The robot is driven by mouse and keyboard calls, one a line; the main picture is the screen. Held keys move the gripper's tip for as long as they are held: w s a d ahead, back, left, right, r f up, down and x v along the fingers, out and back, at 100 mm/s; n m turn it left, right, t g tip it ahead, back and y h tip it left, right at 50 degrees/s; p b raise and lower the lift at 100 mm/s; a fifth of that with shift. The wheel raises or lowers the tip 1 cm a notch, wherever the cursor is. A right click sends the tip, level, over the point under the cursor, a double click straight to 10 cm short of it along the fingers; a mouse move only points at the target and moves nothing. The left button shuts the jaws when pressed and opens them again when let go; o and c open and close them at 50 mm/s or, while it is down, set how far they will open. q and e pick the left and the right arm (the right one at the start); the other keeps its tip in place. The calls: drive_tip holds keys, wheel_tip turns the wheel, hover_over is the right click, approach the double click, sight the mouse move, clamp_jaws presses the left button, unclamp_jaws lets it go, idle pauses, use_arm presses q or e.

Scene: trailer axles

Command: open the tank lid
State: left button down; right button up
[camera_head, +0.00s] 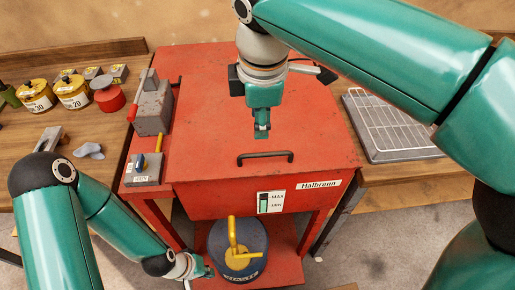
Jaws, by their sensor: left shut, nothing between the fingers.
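The red tank (245,198) stands in the middle with its flat red lid (215,110) lying closed on top. A dark bar handle (265,157) runs along the lid's front edge. My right gripper (262,134) points down over the lid, just behind the handle and apart from it in the picture; whether its fingers are open or shut is unclear. My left gripper (208,273) is low at the front, shut and empty, left of the waste bucket and well away from the handle.
A blue-grey waste bucket (255,262) with a yellow fitting stands on the red lower shelf. A grey box (153,108) and a small switch box (144,170) sit left of the lid. Yellow tins (73,92) stand on the left bench; a wire-rack tray (390,128) lies on the right.

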sight(258, 154)
drive_tip(key=f, duration=0.4)
drive_tip(key=w+f, duration=0.1)
drive_tip(key=f, duration=0.3)
drive_tip(key=w+f+b, duration=0.1)
drive_tip(key=f, duration=0.3)
drive_tip(key=shift+w+f, duration=0.25)
drive_tip(key=shift+f, duration=0.05)
clamp_jaws()
